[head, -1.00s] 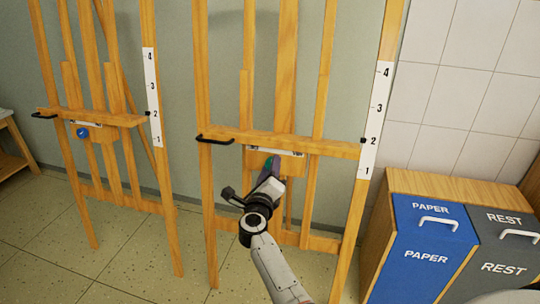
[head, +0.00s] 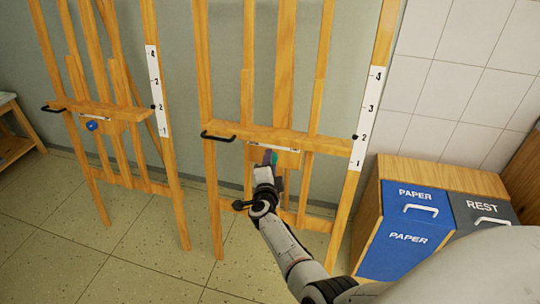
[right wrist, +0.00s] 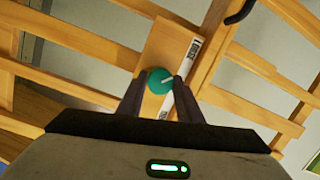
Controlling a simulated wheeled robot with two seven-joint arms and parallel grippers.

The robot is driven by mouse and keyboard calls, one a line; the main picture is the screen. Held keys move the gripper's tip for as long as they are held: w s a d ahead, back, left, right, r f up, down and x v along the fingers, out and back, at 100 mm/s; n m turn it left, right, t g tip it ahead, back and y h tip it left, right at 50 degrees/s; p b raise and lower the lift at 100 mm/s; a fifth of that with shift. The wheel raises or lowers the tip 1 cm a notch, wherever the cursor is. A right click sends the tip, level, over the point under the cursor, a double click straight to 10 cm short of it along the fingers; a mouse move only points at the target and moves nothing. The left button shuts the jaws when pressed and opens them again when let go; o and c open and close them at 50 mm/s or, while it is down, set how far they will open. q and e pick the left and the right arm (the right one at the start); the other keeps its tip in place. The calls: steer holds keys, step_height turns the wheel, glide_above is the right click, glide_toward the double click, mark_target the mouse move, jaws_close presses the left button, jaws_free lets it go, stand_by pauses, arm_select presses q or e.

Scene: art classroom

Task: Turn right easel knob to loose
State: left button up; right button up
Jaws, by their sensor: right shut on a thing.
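The right easel (head: 320,143) stands upright in front of me in the head view. Its teal round knob (right wrist: 159,81) sits on a wooden block below the crossbar and carries a pale pointer line. In the right wrist view the line slants toward the upper right, toward a white label strip (right wrist: 181,91). My right gripper (right wrist: 160,84) is shut on the knob, one finger on each side. In the head view the right gripper (head: 269,160) hides most of the knob, and the label's wording is too small to read. My left gripper is out of view.
A second easel (head: 105,108) with a blue knob (head: 92,126) stands at the left. A blue PAPER bin (head: 405,230) and a grey REST bin (head: 485,212) stand in a wooden cabinet at the right. The tiled floor (head: 130,240) in front of the easels is clear.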

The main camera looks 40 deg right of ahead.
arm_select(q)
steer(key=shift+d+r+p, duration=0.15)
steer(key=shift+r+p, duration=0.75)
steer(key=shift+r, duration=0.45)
arm_select(e)
steer(key=shift+r+n, duration=0.15)
steer(key=shift+n, duration=1.05)
steer(key=o, duration=1)
steer(key=shift+o, duration=0.2)
